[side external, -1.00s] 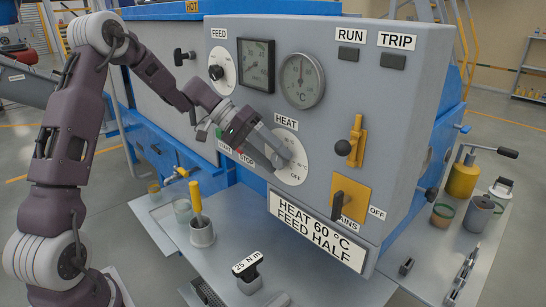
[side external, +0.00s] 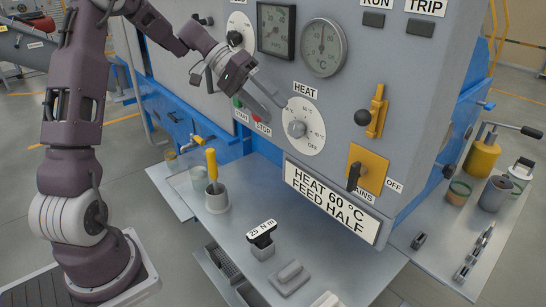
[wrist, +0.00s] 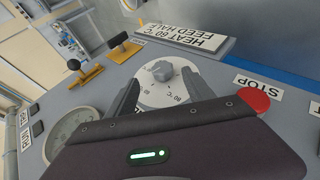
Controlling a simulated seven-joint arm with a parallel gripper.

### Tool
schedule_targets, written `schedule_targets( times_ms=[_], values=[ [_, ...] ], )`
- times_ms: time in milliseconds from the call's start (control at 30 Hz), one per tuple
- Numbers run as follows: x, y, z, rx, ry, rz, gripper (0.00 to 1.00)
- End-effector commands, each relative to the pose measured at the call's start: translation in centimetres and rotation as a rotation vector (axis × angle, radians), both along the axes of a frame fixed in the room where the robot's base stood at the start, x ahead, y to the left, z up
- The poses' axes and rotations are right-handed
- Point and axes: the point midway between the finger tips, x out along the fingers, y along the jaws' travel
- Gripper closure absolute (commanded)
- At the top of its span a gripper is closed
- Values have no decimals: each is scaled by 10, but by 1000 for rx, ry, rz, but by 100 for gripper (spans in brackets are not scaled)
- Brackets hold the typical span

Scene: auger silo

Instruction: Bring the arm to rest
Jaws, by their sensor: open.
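My gripper (side external: 275,102) is in front of the grey control panel (side external: 330,120), up and to the left of the heat dial's knob. The heat knob (side external: 297,129) sits on a round white dial (side external: 310,142) marked with temperatures and OFF. In the wrist view the two fingers (wrist: 163,95) stand apart with nothing held between them, and the heat knob (wrist: 162,70) shows beyond them, clear of the fingers. My wrist housing hides the near part of the panel in that view.
A red stop button (side external: 257,118), two gauges (side external: 323,47), a yellow lever (side external: 377,108) and a yellow mains switch (side external: 366,170) are on the panel. Below, the metal shelf (side external: 215,230) holds a cup with a yellow-handled tool (side external: 212,170) and a 25 N m tool (side external: 262,240).

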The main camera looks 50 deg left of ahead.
Motion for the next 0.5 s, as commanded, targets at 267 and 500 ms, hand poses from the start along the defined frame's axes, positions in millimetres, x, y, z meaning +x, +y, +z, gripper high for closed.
schedule_targets(
  times_ms=[267,500],
  values=[
    [-134,-119,36,454,130,-105,39],
    [-258,-129,27,774,-30,-8,39]
  ],
)
